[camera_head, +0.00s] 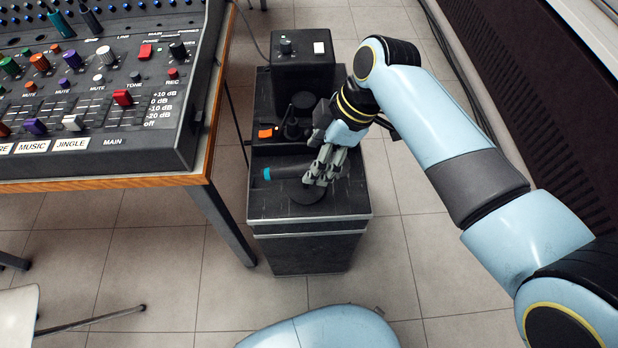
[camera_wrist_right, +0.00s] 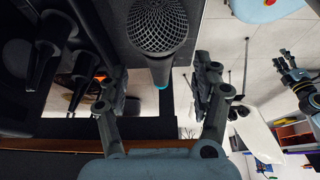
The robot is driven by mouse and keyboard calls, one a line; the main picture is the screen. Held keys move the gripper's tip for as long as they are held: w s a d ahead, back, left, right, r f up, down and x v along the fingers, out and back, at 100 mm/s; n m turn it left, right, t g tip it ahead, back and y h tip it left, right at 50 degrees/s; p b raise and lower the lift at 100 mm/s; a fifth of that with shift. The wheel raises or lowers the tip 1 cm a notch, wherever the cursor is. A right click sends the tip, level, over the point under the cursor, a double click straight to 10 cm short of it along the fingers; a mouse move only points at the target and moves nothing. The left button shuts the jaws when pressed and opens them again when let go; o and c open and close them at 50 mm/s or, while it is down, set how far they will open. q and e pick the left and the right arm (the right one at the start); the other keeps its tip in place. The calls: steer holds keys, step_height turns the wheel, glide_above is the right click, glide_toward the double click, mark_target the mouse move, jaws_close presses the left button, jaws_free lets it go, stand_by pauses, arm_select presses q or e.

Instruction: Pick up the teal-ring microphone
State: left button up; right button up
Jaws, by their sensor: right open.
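The teal-ring microphone (camera_head: 286,172) lies above the top of a black cabinet in the head view, its dark handle pointing left and its teal band at the left end. Its other end is hidden behind my right gripper (camera_head: 316,178). In the right wrist view, the microphone's round mesh head (camera_wrist_right: 157,25) and teal band show ahead of my right gripper (camera_wrist_right: 160,75), between the lines of its two fingers. The fingers are apart, and I cannot tell whether they touch the microphone. My left gripper (camera_wrist_right: 288,65) appears small at the right of the wrist view; its jaw state is unclear.
The black cabinet (camera_head: 310,240) carries a dark round base (camera_head: 307,194), an orange switch (camera_head: 266,133) and a black box (camera_head: 302,62) at the back. A mixing console (camera_head: 110,80) on a wooden-edged table stands left.

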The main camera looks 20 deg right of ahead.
mark_target(303, 194)
steer(key=b+x, duration=0.1)
steer(key=x, duration=0.3)
jaws_close()
stand_by(0.4)
